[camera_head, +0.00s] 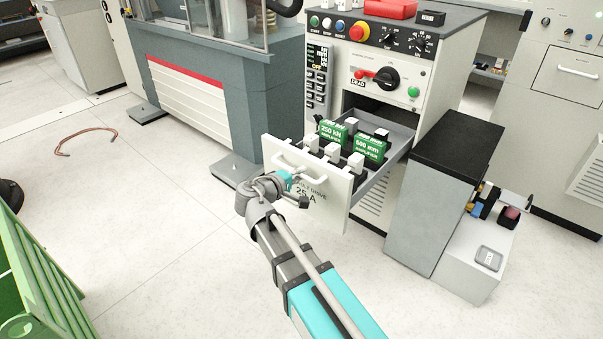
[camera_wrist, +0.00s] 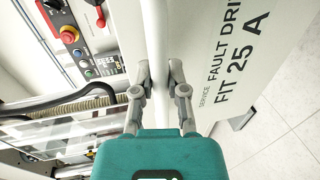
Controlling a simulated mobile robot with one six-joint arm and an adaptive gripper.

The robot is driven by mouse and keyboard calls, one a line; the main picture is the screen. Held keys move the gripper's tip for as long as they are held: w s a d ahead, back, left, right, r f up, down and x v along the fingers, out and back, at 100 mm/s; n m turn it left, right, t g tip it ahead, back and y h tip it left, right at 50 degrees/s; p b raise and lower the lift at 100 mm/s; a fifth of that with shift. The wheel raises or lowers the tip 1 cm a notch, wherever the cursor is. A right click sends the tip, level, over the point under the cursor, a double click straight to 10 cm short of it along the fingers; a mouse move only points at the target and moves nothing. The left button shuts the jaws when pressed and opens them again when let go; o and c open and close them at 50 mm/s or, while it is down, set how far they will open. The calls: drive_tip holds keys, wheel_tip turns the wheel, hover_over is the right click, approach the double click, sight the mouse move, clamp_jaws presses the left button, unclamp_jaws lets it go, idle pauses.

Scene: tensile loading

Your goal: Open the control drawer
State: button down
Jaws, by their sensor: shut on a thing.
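The control drawer (camera_head: 333,212) stands pulled well out of the white control cabinet (camera_head: 425,103). Its white front carries a "25 A" label and a white bar handle (camera_head: 279,159). Inside sit green modules (camera_head: 370,150) marked "250 kN" and "500 mm", with several white blocks beside them. My gripper (camera_head: 290,177) is at the drawer front, shut on the handle. In the wrist view the gripper fingers (camera_wrist: 161,78) close around the white bar, beside the lettered drawer front (camera_wrist: 225,75). The exact finger contact is partly hidden.
A grey box with a black top (camera_head: 455,150) stands close to the drawer's right. The grey machine (camera_head: 215,85) is at the left. A green crate (camera_head: 45,260) is at lower left. Floor in front of the drawer is clear apart from my arm.

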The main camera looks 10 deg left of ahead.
drive_tip(key=shift+w+a, duration=0.1)
drive_tip(key=c, duration=0.6)
unclamp_jaws()
drive_tip(key=shift+c, duration=0.2)
